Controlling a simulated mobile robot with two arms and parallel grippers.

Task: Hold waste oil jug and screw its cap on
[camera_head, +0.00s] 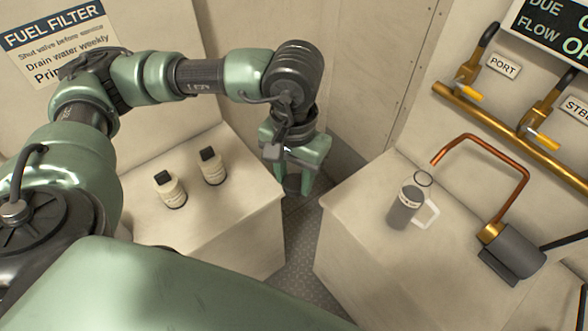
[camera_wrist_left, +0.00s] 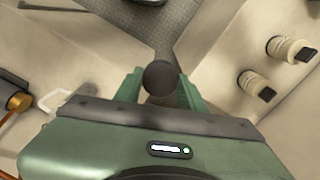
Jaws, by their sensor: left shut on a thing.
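The waste oil jug (camera_head: 402,210), grey with a pale label and a white handle, stands on the right-hand bench in the head view. A dark ring shows at its top, with no cap on it. In the left wrist view only its white handle (camera_wrist_left: 54,99) shows clearly, at the left. My left gripper (camera_head: 292,184) hangs over the gap between the benches, left of the jug and apart from it. In the wrist view its fingers are shut on a dark round thing, which looks like the cap (camera_wrist_left: 160,78). My right gripper is not in view.
Two pale bottles with black caps (camera_head: 170,190) (camera_head: 212,166) stand on the left bench (camera_head: 240,215). A copper pipe (camera_head: 525,175) loops behind the jug to a dark pump-like unit (camera_head: 515,252). Brass valves (camera_head: 470,70) line the right wall. The floor gap between benches is clear.

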